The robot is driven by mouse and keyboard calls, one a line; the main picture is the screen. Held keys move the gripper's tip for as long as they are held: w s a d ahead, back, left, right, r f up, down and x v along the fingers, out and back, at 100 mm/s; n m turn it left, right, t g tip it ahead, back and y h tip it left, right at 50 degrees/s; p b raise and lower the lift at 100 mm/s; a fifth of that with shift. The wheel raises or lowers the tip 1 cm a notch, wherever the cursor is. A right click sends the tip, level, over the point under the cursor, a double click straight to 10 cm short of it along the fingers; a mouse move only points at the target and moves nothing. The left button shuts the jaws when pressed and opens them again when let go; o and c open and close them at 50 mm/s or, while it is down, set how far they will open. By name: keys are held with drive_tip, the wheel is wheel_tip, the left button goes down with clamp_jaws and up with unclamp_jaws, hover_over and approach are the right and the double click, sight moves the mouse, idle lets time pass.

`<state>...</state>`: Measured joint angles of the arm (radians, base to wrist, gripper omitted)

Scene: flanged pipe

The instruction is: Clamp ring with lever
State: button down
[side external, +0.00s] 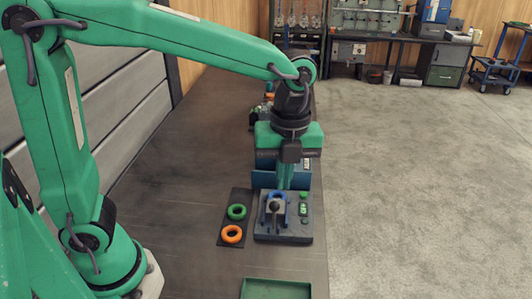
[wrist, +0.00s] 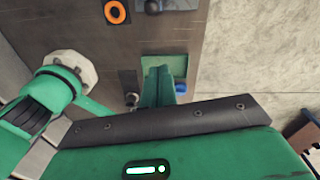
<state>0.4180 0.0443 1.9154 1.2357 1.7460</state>
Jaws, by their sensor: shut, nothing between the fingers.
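A dark grey fixture block (side external: 265,232) stands on the bench in the side view. On it are a blue part (side external: 267,205), a lever with a dark round knob (side external: 275,206) standing in front of the blue part, and green parts (side external: 303,197) on the right. A green ring (side external: 229,214) and an orange ring (side external: 225,236) lie on a dark mat to the left of the block; the orange ring also shows in the wrist view (wrist: 108,12). My gripper (side external: 284,186) points down, shut and empty, over or just behind the block's back part. Its fingers hide some of the block's back.
A blue bin (side external: 263,180) stands behind the block. The bench (side external: 180,225) left of the mat is clear.

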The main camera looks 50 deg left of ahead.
drive_tip(key=shift+f, duration=0.1)
hover_over(274, 215)
drive_tip(key=d, duration=0.2)
wheel_tip(274, 215, down, 11)
drive_tip(key=shift+s, duration=0.45)
idle(0.4)
drive_tip(key=shift+w+a, duration=0.1)
drive_tip(key=shift+g, duration=0.4)
drive_tip(key=w+a, duration=0.3)
drive_tip(key=shift+w+a, duration=0.1)
drive_tip(key=shift+a, duration=0.15)
